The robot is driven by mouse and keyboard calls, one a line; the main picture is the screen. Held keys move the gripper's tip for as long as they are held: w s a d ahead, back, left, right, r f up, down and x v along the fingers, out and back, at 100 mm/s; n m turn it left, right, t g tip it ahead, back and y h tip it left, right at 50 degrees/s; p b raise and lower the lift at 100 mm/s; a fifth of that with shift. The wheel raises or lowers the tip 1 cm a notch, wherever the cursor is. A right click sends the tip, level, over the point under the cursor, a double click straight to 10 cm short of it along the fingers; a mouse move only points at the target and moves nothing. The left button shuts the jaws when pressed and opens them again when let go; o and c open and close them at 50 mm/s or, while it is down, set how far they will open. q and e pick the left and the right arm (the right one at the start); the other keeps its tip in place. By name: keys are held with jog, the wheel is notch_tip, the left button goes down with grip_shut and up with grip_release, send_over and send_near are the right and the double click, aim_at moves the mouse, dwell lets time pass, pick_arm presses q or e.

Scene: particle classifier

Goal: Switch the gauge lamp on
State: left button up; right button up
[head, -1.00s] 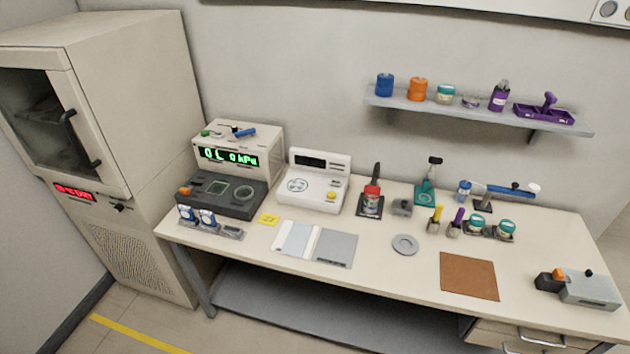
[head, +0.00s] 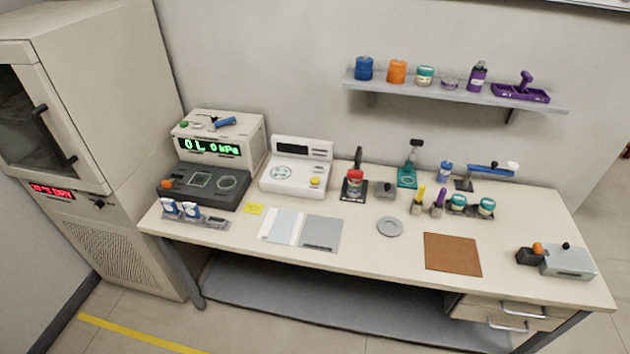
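No part is labelled as the gauge lamp, so I cannot tell for sure which it is. A beige gauge box (head: 243,146) with a lit green kPa display (head: 210,147) stands at the back left of the bench. A small green knob and a blue lever (head: 225,122) are on its top. In front of it is a dark grey unit (head: 208,187) with two window-like shapes and an orange knob (head: 167,183). A grey box (head: 568,262) with an orange dome (head: 537,248) and a black knob sits at the bench's right end. Neither gripper is in view.
The bench (head: 370,260) also bears a white scale (head: 297,165), a brown mat (head: 452,254), a grey ring (head: 390,227) and several small tools and jars. A wall shelf (head: 450,92) hangs above. A tall cabinet (head: 90,110) stands left. The bench's front right middle is mostly clear.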

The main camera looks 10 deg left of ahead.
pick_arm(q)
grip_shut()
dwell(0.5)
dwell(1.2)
